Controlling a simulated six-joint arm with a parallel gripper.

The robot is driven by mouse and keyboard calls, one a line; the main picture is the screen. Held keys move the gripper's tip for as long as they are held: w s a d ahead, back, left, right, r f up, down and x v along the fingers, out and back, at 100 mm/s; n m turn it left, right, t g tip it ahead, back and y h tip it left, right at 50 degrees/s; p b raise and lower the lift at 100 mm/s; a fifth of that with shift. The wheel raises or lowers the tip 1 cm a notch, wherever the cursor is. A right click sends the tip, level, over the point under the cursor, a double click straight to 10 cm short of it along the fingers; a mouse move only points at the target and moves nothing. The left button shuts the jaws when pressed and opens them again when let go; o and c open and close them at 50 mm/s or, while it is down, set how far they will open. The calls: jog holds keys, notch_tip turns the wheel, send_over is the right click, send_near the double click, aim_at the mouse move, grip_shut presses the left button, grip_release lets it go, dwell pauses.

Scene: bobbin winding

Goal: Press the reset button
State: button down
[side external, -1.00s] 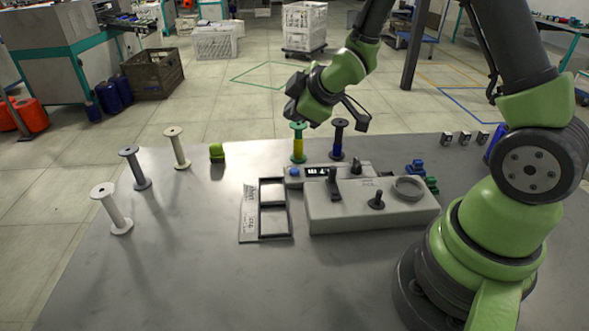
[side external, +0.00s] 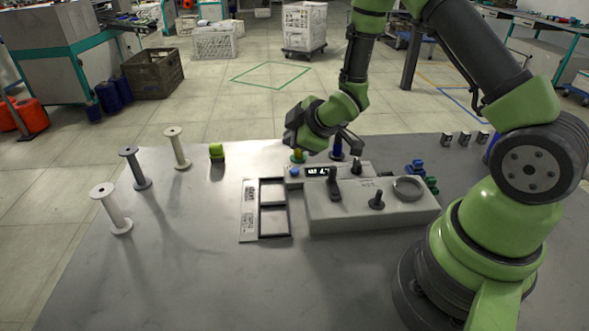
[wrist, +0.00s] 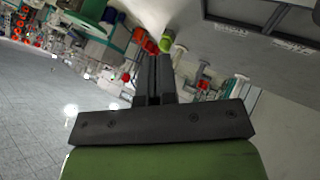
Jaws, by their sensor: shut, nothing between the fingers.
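The small grey counter unit (side external: 345,168) stands on the table behind the larger grey machine box. Its blue button (side external: 294,172) is at its left end, beside a lit display (side external: 317,171); no label on the button can be read. My gripper (side external: 291,138) is shut and empty, above and behind the blue button and apart from it. In the wrist view its two dark fingers (wrist: 153,78) are together with nothing between them. The blue button cannot be made out in the wrist view.
A yellow-green bobbin (side external: 298,157) and a dark blue bobbin (side external: 337,153) stand behind the unit, partly hidden by my gripper. The grey machine box (side external: 335,216) with levers and a black frame (side external: 274,222) lie in front.

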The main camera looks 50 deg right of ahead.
aim_at(293, 171)
jog(key=shift+f, duration=2.25)
jog(key=shift+f, duration=0.15)
jog(key=shift+f, duration=0.25)
jog(key=shift+f, duration=0.7)
dwell(1.0)
jog(key=shift+r, duration=0.15)
dwell(0.4)
jog(key=shift+r, duration=0.65)
jog(key=shift+s+r, duration=0.1)
jog(key=shift+r, duration=2.4)
jog(key=shift+r, duration=0.1)
